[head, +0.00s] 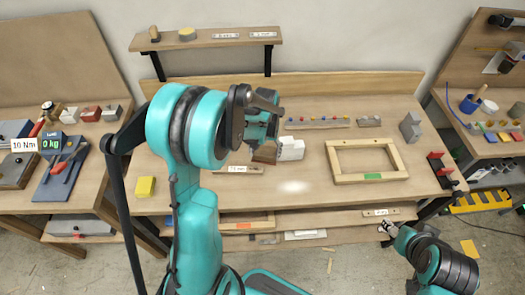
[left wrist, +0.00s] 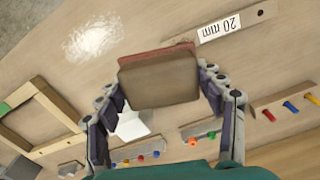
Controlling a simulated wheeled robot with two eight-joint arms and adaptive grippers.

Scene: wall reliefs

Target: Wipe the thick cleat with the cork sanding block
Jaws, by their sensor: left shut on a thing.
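The cork sanding block, brown with a reddish layer along one side, is between the fingers of my left gripper (left wrist: 164,95) in the left wrist view (left wrist: 158,82). In the head view, part of the block (head: 265,153) shows below my left gripper, which hides the rest. A wooden cleat with a "20 mm" label (left wrist: 236,27) lies close beside the block; I cannot tell whether they touch. In the head view this cleat (head: 245,170) lies on the bench left of the block. My right gripper (head: 388,228) is low at the bench's front right; its opening is unclear.
A white block (head: 291,149) stands just right of my left gripper. A wooden frame (head: 366,161) lies on the bench (head: 310,195) to the right. Several colored pegs (head: 318,122) are behind. A yellow block (head: 145,186) sits at left. The bench's middle front is clear.

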